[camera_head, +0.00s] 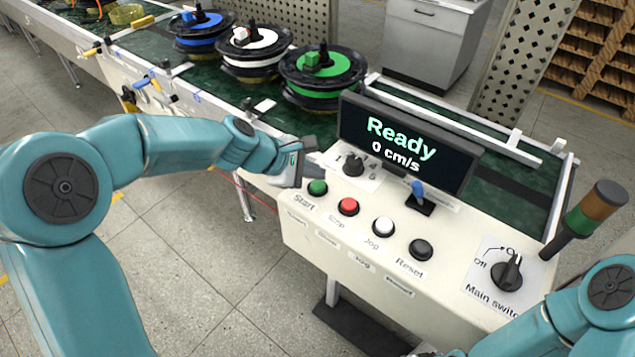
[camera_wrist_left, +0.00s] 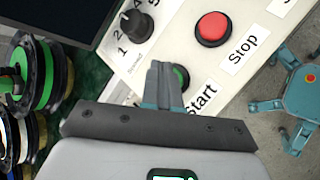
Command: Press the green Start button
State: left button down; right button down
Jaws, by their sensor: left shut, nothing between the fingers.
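The green Start button (camera_head: 317,188) is at the left end of the button row on the white control panel (camera_head: 320,236). In the left wrist view the Start button (camera_wrist_left: 181,75) is partly hidden behind my left gripper (camera_wrist_left: 166,72). In the head view my left gripper (camera_head: 308,160) is shut and empty, just behind and left of the button. Contact with the button cannot be told. The display (camera_head: 402,145) reads "Ready" and "0 cm/s". My right arm shows at the lower right, with its fingertips not visible.
A red Stop button (camera_head: 348,206), a white Jog button (camera_head: 383,227) and a black Reset button (camera_head: 420,249) follow to the right. A speed knob (camera_head: 352,163) is close to my left gripper. The main switch (camera_head: 507,271) and a signal light (camera_head: 597,208) stand right.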

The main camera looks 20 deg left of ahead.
dwell(0.3)
pick_arm(q)
jog(key=shift+f+b, duration=0.4)
jog(key=shift+f, duration=0.05)
